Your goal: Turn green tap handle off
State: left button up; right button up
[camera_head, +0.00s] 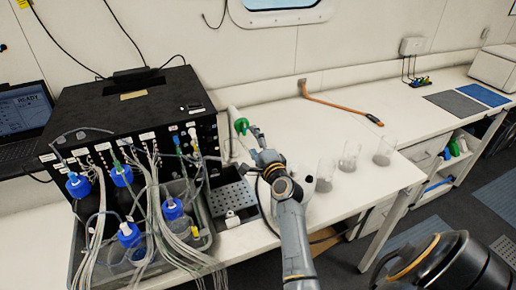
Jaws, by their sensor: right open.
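The green tap handle (241,126) shows at the right side of the black box, near its front corner, above a white pipe-like part. My right gripper (256,138) is just to the right of the handle, with its fingers pointing toward it. The gripper is open and looks empty. It is small in the picture, and I cannot tell whether a fingertip touches the handle. My left gripper is out of view.
The black box (130,105) carries many tubes, with blue-capped bottles (172,209) in front. A perforated metal tray (234,197) lies below the tap. Glass beakers (349,156) stand right of my arm. The bench between is clear.

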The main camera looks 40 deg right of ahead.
jog(key=shift+v, duration=1.7)
